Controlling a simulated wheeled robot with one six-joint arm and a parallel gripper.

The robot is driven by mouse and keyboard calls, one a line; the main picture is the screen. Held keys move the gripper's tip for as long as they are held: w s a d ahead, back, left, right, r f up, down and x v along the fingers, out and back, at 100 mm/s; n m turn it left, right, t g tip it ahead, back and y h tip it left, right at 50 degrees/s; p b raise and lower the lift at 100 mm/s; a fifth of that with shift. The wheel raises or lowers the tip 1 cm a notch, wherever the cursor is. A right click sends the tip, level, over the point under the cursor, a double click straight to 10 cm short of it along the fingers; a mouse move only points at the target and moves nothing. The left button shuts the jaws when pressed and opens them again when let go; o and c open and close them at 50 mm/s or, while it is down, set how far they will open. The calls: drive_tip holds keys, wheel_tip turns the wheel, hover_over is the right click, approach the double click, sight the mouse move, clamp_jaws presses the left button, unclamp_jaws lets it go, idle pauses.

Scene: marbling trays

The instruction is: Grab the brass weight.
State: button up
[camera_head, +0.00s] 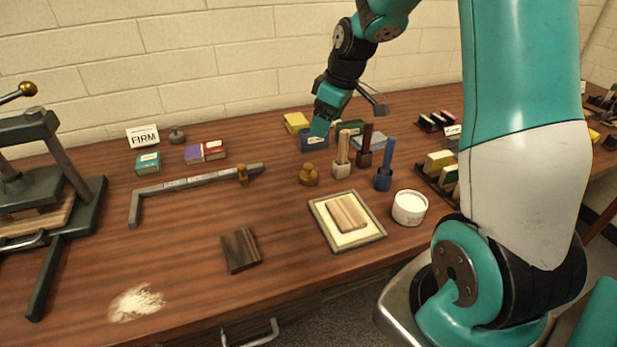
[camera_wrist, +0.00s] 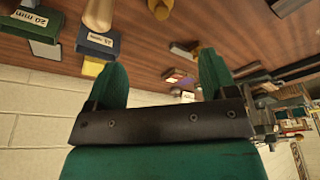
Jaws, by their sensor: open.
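The brass weight (camera_head: 308,175) is a small, squat golden-brown knob standing upright on the wooden table, left of the brushes, in the head view. In the wrist view it shows at the top edge (camera_wrist: 160,8), partly cut off. My gripper (camera_head: 320,127) is above the dark blue block toward the back of the table, behind the weight and apart from it. In the wrist view its two green fingers (camera_wrist: 162,78) are spread with nothing between them.
Brushes in stands (camera_head: 342,160) are just right of the weight. The long metal square (camera_head: 190,184) with a brass slider lies to its left. A framed tray (camera_head: 347,238) is in front. A dark blue block (camera_wrist: 100,42) and yellow block (camera_head: 296,122) are near my gripper.

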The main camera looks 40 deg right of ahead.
sight(310, 165)
drive_tip(key=p+x, duration=0.3)
drive_tip(key=x, duration=1.3)
drive_tip(key=shift+a+f, duration=0.1)
drive_tip(key=shift+f, duration=0.3)
drive_tip(key=shift+r, duration=0.1)
drive_tip(key=c, duration=1.3)
